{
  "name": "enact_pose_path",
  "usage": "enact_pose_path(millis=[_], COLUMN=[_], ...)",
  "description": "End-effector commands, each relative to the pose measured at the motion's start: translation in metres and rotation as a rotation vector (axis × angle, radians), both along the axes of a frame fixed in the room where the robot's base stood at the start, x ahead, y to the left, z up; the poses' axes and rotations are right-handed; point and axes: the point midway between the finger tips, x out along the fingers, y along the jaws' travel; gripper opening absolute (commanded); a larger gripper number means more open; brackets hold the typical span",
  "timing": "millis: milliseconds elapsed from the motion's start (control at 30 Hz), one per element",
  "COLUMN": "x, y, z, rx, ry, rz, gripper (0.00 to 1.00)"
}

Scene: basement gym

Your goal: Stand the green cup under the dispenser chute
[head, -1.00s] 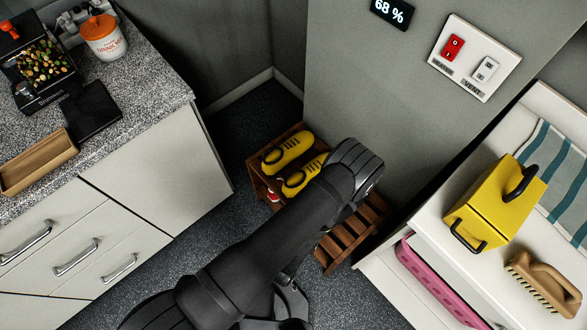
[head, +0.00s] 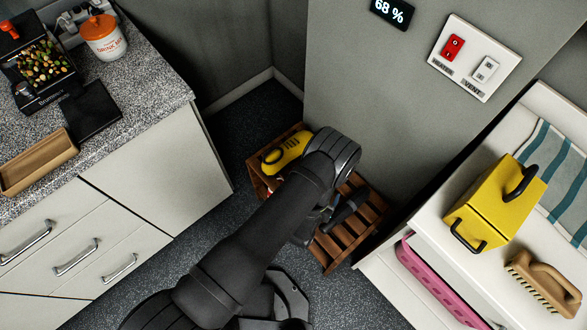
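No green cup shows in the head view; my arm covers part of the floor area. A dispenser (head: 42,68) with a clear front full of multicoloured pieces and a red knob on top stands on the speckled counter at the upper left. A flat black tray (head: 91,110) lies at its front; its chute is not clearly visible. My gripper (head: 335,218) is partly hidden behind my arm, above the wooden slatted rack at centre, far from the dispenser. Its fingers are too dark and covered to tell open from shut.
A tan tray (head: 38,165) and a white jar with orange lid (head: 103,38) sit on the counter (head: 150,75). A yellow shoe (head: 285,152) is on the wooden rack (head: 335,250). A yellow box (head: 490,205) and a brush (head: 542,283) lie on the white right-hand unit.

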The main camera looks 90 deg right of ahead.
Motion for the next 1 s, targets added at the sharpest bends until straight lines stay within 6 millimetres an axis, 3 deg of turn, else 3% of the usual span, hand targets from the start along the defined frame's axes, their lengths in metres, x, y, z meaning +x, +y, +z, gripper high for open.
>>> enact_pose_path(millis=[233, 467, 567, 833, 1000], x=[-0.001, 0.0, 0.0, -0.001, -0.001], y=[-0.001, -0.001, -0.001, -0.001, -0.002], z=[-0.001, -0.001, -0.001, 0.002, 0.013], rx=[0.001, 0.001, 0.0, 0.0, -0.001], ry=[0.0, 0.0, 0.0, 0.0, 0.0], rz=[0.0, 0.0, 0.0, 0.0, 0.0], gripper=[0.76, 0.3, 0.24, 0.24, 0.24])
